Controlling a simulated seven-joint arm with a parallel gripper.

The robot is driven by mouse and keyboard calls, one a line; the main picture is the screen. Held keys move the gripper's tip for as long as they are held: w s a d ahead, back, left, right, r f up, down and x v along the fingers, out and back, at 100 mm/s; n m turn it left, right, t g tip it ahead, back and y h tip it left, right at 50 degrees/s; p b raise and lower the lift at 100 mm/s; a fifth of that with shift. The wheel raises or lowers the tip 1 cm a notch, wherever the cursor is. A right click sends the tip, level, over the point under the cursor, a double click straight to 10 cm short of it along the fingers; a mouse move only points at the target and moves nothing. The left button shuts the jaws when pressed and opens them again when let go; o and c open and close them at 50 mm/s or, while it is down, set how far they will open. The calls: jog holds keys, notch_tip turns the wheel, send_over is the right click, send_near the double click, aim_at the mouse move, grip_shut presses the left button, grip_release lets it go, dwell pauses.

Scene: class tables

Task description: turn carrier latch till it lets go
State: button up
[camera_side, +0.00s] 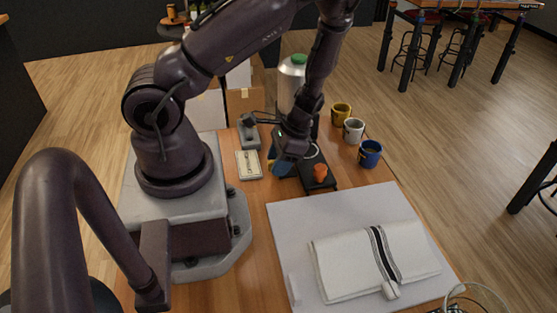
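A low black device (318,185) sits on the wooden table near the picture's middle, with an orange knob (320,171) on top. It may be the carrier with its latch, but I cannot tell for sure. My gripper (283,165) points down just left of the knob, close to the black device. A blue thing shows at the gripper's end, partly hidden. The fingers are dark and too small to tell whether they are open or shut, or whether they touch anything.
Yellow (341,113), white (353,130) and blue (370,154) mugs stand to the right. A green-topped container (291,82) stands behind my arm. A cream switch plate (249,164) lies left. A striped towel (345,262) lies on a pale mat (290,225) in front.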

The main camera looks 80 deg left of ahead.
grip_shut()
jog(key=n+h, duration=0.1)
jog(key=n, duration=0.3)
jog(key=shift+h, duration=0.3)
jog(key=n+t+h, duration=0.1)
jog(key=n, duration=0.3)
jog(key=shift+r, duration=0.1)
jog(key=n, duration=0.2)
jog(key=n+t+h, duration=0.1)
jog(key=n, duration=0.2)
jog(key=shift+t+h, duration=0.3)
jog(key=shift+n+t, duration=0.7)
jog(key=shift+n, duration=1.3)
